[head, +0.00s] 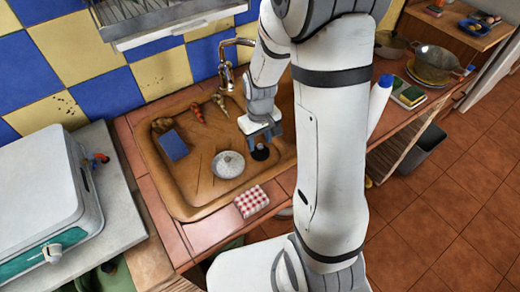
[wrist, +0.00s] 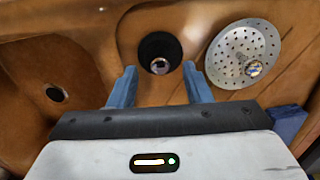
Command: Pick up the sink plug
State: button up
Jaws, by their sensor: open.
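The sink plug (head: 260,153), a black disc with a shiny metal knob, lies in the brown sink (head: 184,208). In the wrist view the plug (wrist: 160,47) shows ahead of my fingertips, centred between them. My gripper (head: 261,137) is just above the plug in the head view, with its fingers pointing down into the sink. It is open and empty, with blue fingers apart in the wrist view (wrist: 160,80). Whether the fingertips are level with the knob I cannot tell.
A perforated metal strainer (head: 228,164) lies close beside the plug. A blue block (head: 173,146) and carrot-like scraps (head: 197,114) are also in the sink. A faucet (head: 226,72) rises behind. A checkered cloth (head: 251,201) lies on the front edge. A white bottle (head: 379,100) stands right of my arm.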

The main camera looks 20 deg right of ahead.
jog(key=shift+f, duration=0.7)
jog(key=shift+c, duration=0.4)
grip_shut()
